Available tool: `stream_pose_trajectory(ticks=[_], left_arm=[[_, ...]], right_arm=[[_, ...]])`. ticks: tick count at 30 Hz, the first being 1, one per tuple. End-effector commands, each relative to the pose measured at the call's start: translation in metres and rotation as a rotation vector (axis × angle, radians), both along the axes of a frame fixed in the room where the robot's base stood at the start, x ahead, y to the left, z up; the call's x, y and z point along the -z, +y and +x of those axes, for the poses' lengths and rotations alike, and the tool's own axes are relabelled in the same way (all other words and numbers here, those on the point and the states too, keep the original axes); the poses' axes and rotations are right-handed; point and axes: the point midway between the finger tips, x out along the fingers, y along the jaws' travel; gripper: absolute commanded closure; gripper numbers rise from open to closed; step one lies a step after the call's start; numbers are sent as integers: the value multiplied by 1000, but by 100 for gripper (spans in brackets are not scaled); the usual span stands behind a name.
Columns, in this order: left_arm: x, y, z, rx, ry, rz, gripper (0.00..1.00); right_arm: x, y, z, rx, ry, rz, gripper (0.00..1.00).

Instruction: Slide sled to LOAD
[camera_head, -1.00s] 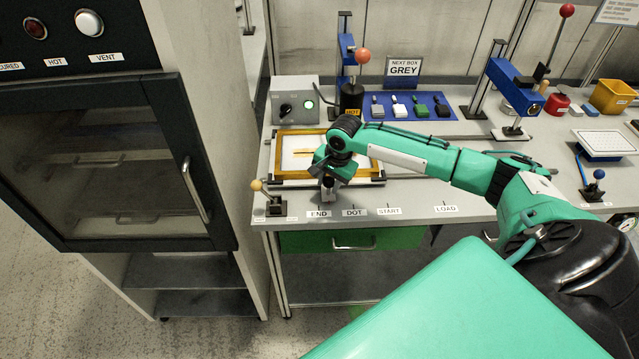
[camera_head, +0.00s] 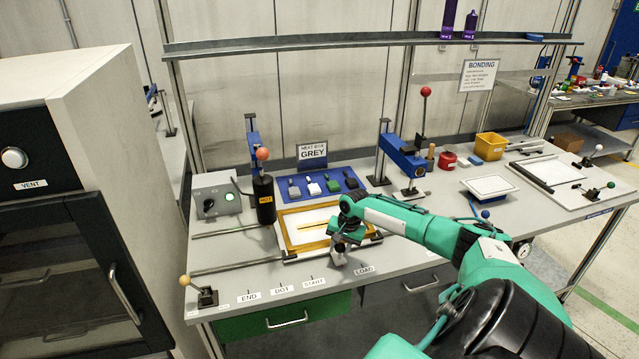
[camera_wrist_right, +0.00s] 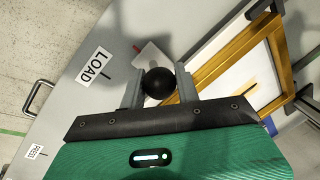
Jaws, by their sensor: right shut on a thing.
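The sled (camera_head: 287,235) is a gold-framed tray with a white bed, sitting on rails on the bench. My right gripper (camera_head: 339,259) is at the sled's front edge, between the START label (camera_head: 313,283) and the LOAD label (camera_head: 364,270), nearer LOAD. In the right wrist view, the fingers are shut on the sled's black ball knob (camera_wrist_right: 158,83). The LOAD label (camera_wrist_right: 95,65) lies a little to the left of the knob there, and the gold frame (camera_wrist_right: 222,62) is to the right. My forearm hides part of the sled's right side. My left gripper is not in view.
Bare rails (camera_head: 232,233) run left of the sled. A black HOT cylinder (camera_head: 264,203) stands behind its left end. A blue mat (camera_head: 318,184) with several small blocks lies behind it. A blue press (camera_head: 402,157) stands to the right. A yellow-knobbed lever (camera_head: 205,297) is front left.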

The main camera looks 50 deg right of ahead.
Motion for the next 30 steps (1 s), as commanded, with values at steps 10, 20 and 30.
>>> stream_pose_trajectory(ticks=[10, 20, 30], left_arm=[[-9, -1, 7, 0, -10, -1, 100], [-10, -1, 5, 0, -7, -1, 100], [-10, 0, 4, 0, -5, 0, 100]], right_arm=[[0, -48, -30, 1, 1, 1, 100], [1, -58, -36, -1, 1, 0, 100], [1, -58, -36, -1, 2, 1, 54]])
